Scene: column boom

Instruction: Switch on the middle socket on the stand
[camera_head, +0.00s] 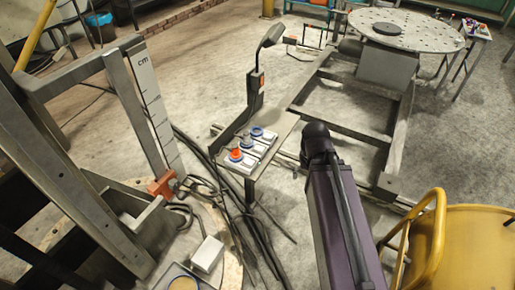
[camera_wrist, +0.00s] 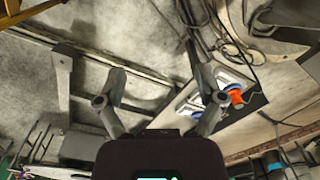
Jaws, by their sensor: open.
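The stand (camera_head: 275,137) holds a row of three white sockets with round plugs or caps in the head view. The near one (camera_head: 235,156) is orange-red, the middle socket (camera_head: 247,144) is blue, and the far one (camera_head: 257,132) is blue. In the wrist view the orange plug (camera_wrist: 235,96) and a blue part lie just right of my right finger, which covers part of the row. My gripper (camera_wrist: 160,85) is open and empty, its fingers spread wide, beside the sockets. Switch positions are too small to tell. My gripper does not clearly show in the head view.
A lamp-like post (camera_head: 258,85) rises from the stand's far end. Dark cables (camera_head: 225,195) run along its left side. A yellow chair (camera_head: 460,235) stands at the right, and a metal frame with a round perforated table (camera_head: 405,28) lies behind. Floor between is partly clear.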

